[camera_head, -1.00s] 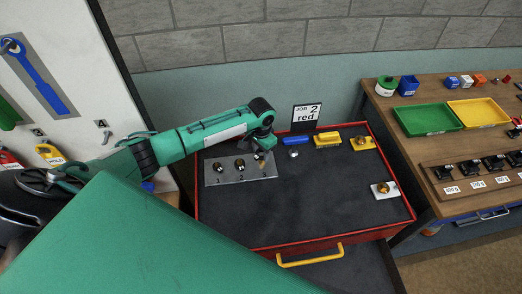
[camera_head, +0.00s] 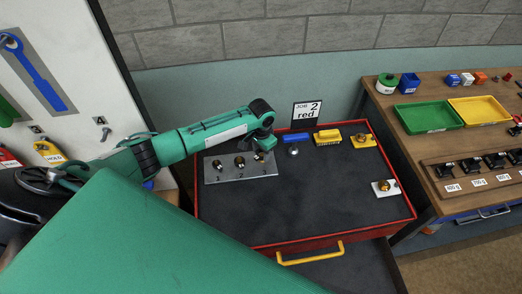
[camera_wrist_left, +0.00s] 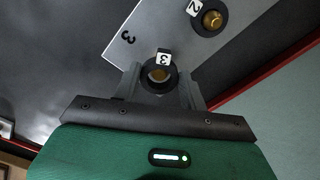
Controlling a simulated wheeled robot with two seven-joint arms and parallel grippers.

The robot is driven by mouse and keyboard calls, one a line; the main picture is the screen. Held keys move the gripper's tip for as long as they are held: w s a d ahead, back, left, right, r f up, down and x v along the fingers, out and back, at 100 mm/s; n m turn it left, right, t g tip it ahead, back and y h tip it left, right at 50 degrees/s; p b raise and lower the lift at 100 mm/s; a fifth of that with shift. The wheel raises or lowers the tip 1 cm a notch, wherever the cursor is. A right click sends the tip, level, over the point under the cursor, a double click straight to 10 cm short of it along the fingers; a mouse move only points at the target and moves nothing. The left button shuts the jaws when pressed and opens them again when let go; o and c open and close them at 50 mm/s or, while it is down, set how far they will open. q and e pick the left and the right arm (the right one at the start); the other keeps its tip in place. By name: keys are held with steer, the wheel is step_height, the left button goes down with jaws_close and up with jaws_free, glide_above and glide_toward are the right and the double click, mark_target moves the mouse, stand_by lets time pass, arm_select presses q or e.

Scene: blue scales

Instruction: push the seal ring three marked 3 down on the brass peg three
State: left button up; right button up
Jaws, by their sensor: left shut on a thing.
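The metal plate (camera_head: 240,178) with its row of brass pegs lies at the back left of the red-edged dark tray. My left gripper (camera_head: 262,156) is over the plate's right end. In the left wrist view, its two fingers (camera_wrist_left: 161,88) are shut on the dark seal ring three (camera_wrist_left: 147,82), whose white tag reads 3. Brass peg three (camera_wrist_left: 159,75) shows through the ring's hole, so the ring appears to be around it. Whether the ring sits fully down is hard to tell. A ring tagged 2 (camera_wrist_left: 195,8) is around the neighbouring brass peg (camera_wrist_left: 212,19). My right gripper is not in view.
The tray (camera_head: 300,240) also holds a blue block (camera_head: 296,138), yellow pieces (camera_head: 327,137) and a white plate with a brass part (camera_head: 385,188). Its middle is clear. A wooden bench (camera_head: 420,165) with green and yellow trays stands at the right.

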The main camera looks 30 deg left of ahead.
arm_select(q)
steer(key=shift+f+b, duration=0.3)
steer(key=shift+f, duration=0.4)
steer(key=shift+f+b, duration=0.3)
steer(key=shift+f, duration=0.4)
steer(key=o, duration=1)
steer(key=shift+o, duration=0.2)
